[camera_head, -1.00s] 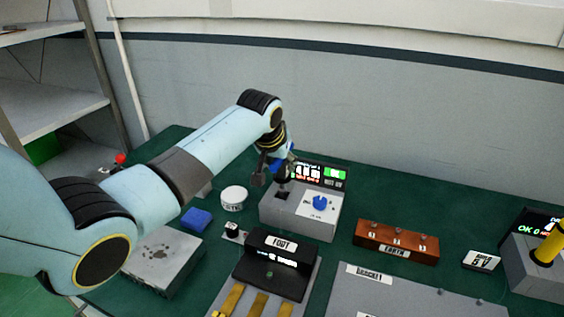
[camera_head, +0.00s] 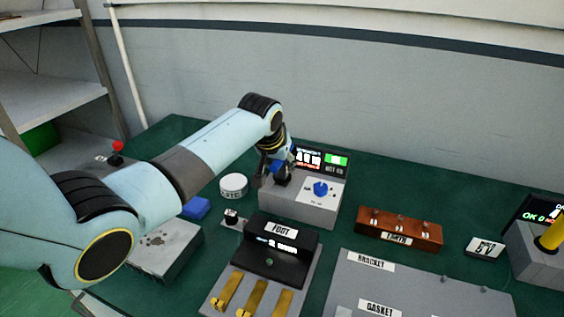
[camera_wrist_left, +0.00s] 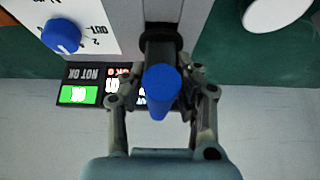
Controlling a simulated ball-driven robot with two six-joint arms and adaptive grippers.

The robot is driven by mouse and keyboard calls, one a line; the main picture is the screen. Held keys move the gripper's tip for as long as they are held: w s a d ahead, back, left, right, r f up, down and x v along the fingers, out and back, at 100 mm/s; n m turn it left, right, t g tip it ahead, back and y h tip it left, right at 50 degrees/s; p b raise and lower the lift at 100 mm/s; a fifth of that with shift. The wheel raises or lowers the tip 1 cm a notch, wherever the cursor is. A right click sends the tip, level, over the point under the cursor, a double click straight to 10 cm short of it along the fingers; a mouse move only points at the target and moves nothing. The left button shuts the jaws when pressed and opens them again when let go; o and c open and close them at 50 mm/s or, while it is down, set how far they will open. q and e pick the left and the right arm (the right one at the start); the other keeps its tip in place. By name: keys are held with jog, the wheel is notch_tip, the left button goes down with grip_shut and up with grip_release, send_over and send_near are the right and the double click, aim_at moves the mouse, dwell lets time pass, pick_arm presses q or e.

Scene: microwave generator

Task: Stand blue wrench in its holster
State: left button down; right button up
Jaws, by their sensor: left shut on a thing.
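The blue wrench shows as a blue rounded end in the left wrist view (camera_wrist_left: 162,88), seen nearly end-on between the fingers. In the head view only a small blue patch (camera_head: 281,165) of it shows at the fingers. My left gripper (camera_head: 282,172) is shut on it, over the left part of a grey box (camera_head: 298,209). A dark socket, which looks like the holster (camera_head: 283,182), is on top of that box, right under the fingers. In the wrist view the wrench lines up with a dark opening (camera_wrist_left: 160,38); how deep it sits is hidden. My right gripper is not in view.
A blue dial (camera_head: 321,189) sits on the same box, with a lit display (camera_head: 322,160) behind it. A white round tin (camera_head: 233,185) stands to the left. A black foot unit (camera_head: 275,254) is in front and a brown block (camera_head: 398,231) is to the right.

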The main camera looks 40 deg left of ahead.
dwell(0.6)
pick_arm(q)
jog(key=shift+f, duration=0.45)
jog(key=shift+f, duration=0.1)
dwell(0.4)
jog(key=c, duration=0.9)
grip_release()
jog(key=shift+c, duration=0.2)
jog(key=shift+f, duration=0.1)
jog(key=v, duration=1.2)
